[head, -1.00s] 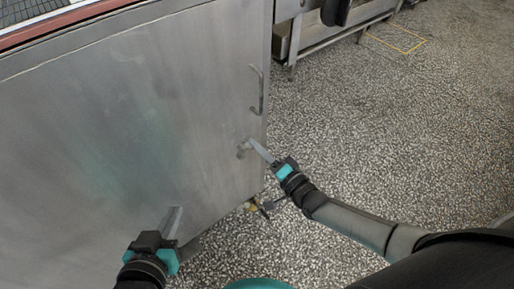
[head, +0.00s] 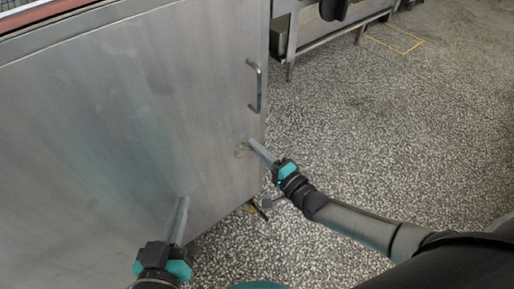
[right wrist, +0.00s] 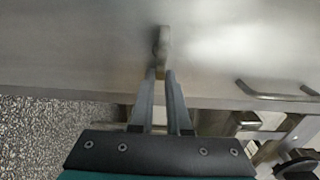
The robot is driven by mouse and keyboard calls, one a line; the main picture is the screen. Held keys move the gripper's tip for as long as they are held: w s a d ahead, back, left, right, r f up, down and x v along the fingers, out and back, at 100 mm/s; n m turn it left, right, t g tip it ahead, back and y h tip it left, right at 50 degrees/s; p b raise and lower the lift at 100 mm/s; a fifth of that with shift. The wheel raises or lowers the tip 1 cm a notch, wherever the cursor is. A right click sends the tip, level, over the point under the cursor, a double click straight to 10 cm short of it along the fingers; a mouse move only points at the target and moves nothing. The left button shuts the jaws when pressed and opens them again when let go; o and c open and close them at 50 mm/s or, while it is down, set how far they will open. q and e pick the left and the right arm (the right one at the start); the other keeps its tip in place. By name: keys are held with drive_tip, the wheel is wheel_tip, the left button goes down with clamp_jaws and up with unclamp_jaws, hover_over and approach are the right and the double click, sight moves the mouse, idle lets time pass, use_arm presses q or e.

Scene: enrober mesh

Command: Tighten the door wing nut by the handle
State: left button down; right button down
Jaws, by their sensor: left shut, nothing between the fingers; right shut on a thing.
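The wing nut (right wrist: 161,45) sits on the grey metal door, below the handle in the head view. In the head view it is a small blurred shape (head: 241,149) at the tip of my right gripper. My right gripper (head: 251,142) reaches it from the right, and its fingers (right wrist: 162,72) are closed on the nut's near end in the right wrist view. The door handle (head: 257,86) is a vertical bar near the door's right edge; it also shows in the right wrist view (right wrist: 278,95). My left gripper (head: 184,199) is shut and empty, in front of the lower door.
The metal door (head: 130,110) fills the left of the head view. A steel frame or table (head: 330,32) stands behind it at the top. Speckled floor (head: 400,130) lies open to the right. A small fitting (head: 260,209) shows under the door's lower corner.

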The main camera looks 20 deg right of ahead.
drive_tip(key=shift+d+f, duration=0.15)
drive_tip(key=c, duration=0.9)
unclamp_jaws()
use_arm(q)
drive_tip(key=shift+f, duration=0.1)
use_arm(e)
drive_tip(key=shift+s, duration=0.15)
use_arm(q)
drive_tip(key=s+a+f+g+y+p, duration=0.2)
drive_tip(key=s+a+g+y+p, duration=0.1)
drive_tip(key=a+g, duration=0.5)
drive_tip(key=shift+y+p, duration=0.6)
drive_tip(key=shift+p, duration=0.25)
use_arm(e)
drive_tip(key=shift+v, duration=7.5)
use_arm(q)
drive_tip(key=shift+s+a, duration=0.1)
